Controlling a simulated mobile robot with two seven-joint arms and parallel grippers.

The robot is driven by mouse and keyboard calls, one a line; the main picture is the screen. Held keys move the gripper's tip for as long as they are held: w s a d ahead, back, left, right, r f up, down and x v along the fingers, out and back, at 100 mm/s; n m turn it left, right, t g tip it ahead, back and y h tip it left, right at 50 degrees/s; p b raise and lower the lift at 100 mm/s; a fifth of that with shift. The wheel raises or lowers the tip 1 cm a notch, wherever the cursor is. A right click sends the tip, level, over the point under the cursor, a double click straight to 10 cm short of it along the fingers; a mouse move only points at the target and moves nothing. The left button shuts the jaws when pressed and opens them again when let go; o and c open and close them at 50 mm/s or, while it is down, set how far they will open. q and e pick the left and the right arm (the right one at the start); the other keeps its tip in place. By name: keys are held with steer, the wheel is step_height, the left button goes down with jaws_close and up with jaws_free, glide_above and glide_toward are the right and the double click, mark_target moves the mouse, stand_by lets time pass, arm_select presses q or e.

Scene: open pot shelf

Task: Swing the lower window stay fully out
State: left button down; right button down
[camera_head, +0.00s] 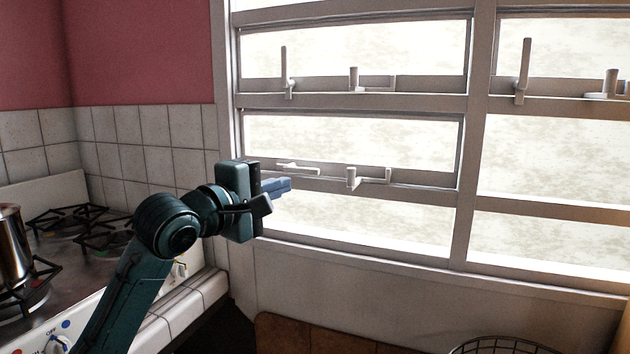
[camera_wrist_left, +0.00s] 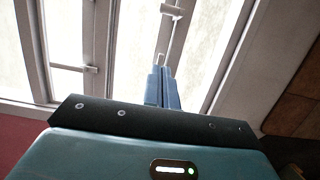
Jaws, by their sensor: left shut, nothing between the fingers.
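The lower window stay (camera_head: 352,178) is a pale fitting on the lower window's bottom rail in the head view. It has a short upright peg at its left end and a bar running right. In the left wrist view the stay (camera_wrist_left: 172,11) shows at the top edge, beyond my fingers. How far it is swung is hard to tell. My left gripper (camera_head: 288,184) points right, to the left of the stay and apart from it. Its blue fingers (camera_wrist_left: 162,84) are shut and empty. My right gripper is not in view.
The lower window's handle (camera_head: 297,169) lies nearly flat just above my left fingertips; contact is unclear. The upper window has an upright handle (camera_head: 285,72) and its own stay (camera_head: 355,79). A stove with a pot (camera_head: 10,248) stands left; a wire basket (camera_head: 500,344) sits at the bottom right.

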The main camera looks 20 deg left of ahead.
arm_select(q)
steer(key=w+d+p, duration=0.1)
steer(key=w+d, duration=0.5)
steer(key=w, duration=0.3)
steer(key=shift+d+p, duration=0.35)
steer(key=shift+p, duration=0.05)
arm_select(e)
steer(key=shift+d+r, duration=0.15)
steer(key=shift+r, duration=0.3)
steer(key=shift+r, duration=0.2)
